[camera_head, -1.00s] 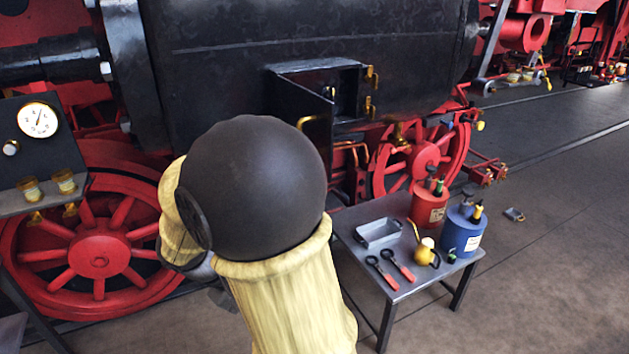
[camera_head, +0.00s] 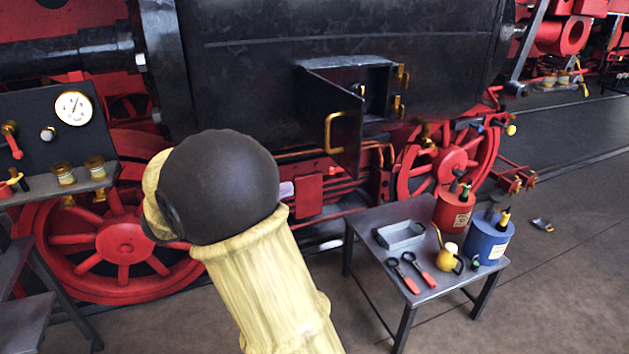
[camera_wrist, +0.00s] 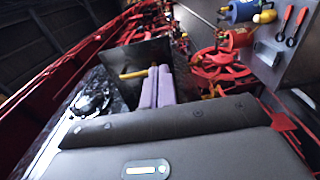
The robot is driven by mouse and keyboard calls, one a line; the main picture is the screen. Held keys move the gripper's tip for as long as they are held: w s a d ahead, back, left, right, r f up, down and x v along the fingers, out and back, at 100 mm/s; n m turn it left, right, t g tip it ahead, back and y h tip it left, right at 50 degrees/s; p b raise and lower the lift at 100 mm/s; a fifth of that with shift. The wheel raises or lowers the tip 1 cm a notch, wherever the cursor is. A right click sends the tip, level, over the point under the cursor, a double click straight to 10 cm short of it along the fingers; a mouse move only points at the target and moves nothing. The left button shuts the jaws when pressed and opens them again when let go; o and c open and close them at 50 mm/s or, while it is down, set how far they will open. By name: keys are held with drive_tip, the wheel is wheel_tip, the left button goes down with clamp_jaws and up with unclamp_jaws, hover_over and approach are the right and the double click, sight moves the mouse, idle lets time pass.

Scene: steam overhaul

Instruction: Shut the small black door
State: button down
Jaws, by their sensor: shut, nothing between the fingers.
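The small black door (camera_head: 318,115) stands open on the side of the black locomotive body, swung outward from the left side of its box-like opening (camera_head: 372,85). A brass handle (camera_head: 333,133) is on its outer face. In the wrist view the door (camera_wrist: 150,54) and its yellow handle (camera_wrist: 138,73) show just beyond my gripper (camera_wrist: 156,84). The lilac fingers are shut together and empty, close to the handle's right end; I cannot tell whether they touch. In the head view my forearm hides most of my gripper (camera_head: 287,190), which is left of and below the door.
Brass catches (camera_head: 401,78) sit at the opening's right side. A metal table (camera_head: 400,325) at front right holds a tray, tools, a yellow oil can and red and blue cans. A gauge panel (camera_head: 50,120) stands left. Floor right of the table is mostly clear.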

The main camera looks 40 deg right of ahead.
sight(354, 173)
drive_tip(key=d+p, duration=0.1)
drive_tip(key=d, duration=0.3)
drive_tip(key=s+d+p, duration=0.1)
drive_tip(key=d+p, duration=0.1)
drive_tip(key=d, duration=0.2)
drive_tip(key=s+d+p, duration=0.1)
drive_tip(key=d+p, duration=0.1)
drive_tip(key=d, duration=0.3)
drive_tip(key=shift+s+r, duration=0.1)
drive_tip(key=shift+s, duration=0.05)
drive_tip(key=shift+d, duration=0.3)
drive_tip(key=shift+a, duration=0.2)
drive_tip(key=shift+d+f, duration=0.2)
drive_tip(key=shift+d, duration=0.15)
